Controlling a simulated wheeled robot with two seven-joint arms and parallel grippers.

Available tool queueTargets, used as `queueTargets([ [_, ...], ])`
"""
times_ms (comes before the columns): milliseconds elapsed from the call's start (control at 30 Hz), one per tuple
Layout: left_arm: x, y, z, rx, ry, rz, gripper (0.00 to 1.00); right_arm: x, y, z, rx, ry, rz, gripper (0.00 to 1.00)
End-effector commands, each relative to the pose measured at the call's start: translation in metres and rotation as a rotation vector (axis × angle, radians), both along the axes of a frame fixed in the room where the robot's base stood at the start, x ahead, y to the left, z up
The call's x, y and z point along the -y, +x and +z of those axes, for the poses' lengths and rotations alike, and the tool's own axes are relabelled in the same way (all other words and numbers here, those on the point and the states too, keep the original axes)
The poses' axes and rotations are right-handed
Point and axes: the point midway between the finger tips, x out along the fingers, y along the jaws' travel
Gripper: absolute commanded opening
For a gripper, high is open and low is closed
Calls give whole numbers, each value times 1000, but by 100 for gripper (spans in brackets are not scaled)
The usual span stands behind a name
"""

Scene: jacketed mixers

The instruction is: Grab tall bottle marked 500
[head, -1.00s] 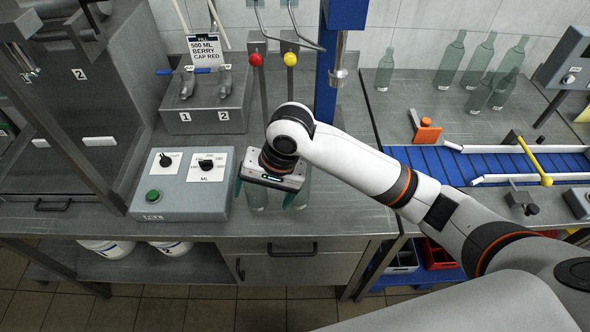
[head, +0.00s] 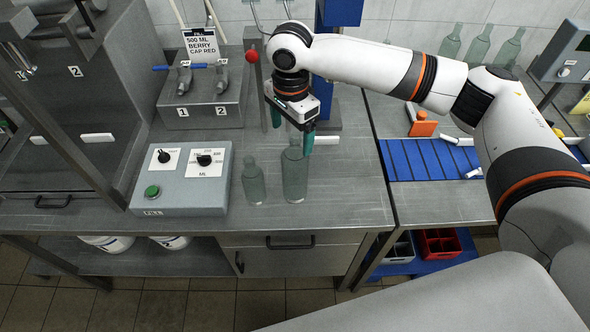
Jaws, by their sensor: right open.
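Two greenish clear glass bottles stand upright on the steel bench, right of the control box. The taller bottle (head: 294,176) is on the right and the shorter bottle (head: 253,183) is on its left. No 500 mark is readable on either. My right gripper (head: 291,135) is open, with its green-tipped fingers pointing down at the taller bottle's upper part. One finger shows to the right of the neck; the other is partly hidden, and I cannot tell whether they touch the glass. My left gripper is not in view.
The control box (head: 181,178) with knobs and a green button stands left of the bottles. A sign (head: 201,47) reads 500 ML BERRY CAP RED. A blue conveyor (head: 428,160) is at right, with several bottles behind it.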

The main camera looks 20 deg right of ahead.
Motion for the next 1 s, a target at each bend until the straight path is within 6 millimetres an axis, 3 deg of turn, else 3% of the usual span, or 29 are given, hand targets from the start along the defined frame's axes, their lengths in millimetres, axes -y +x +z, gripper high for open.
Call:
queueTargets([
  [267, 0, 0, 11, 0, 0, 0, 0, 3, -2, -21, -1, -2, 1, 86],
  [533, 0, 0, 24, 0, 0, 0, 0, 7, -3, -59, 0, 0, 3, 86],
  [800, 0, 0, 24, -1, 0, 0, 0, 7, -3, -65, 2, 1, 3, 86],
  [867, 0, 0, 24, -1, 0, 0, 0, 7, -3, -65, 2, 1, 3, 80],
  [1000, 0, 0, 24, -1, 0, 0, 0, 7, -3, -65, 2, 1, 3, 57],
])
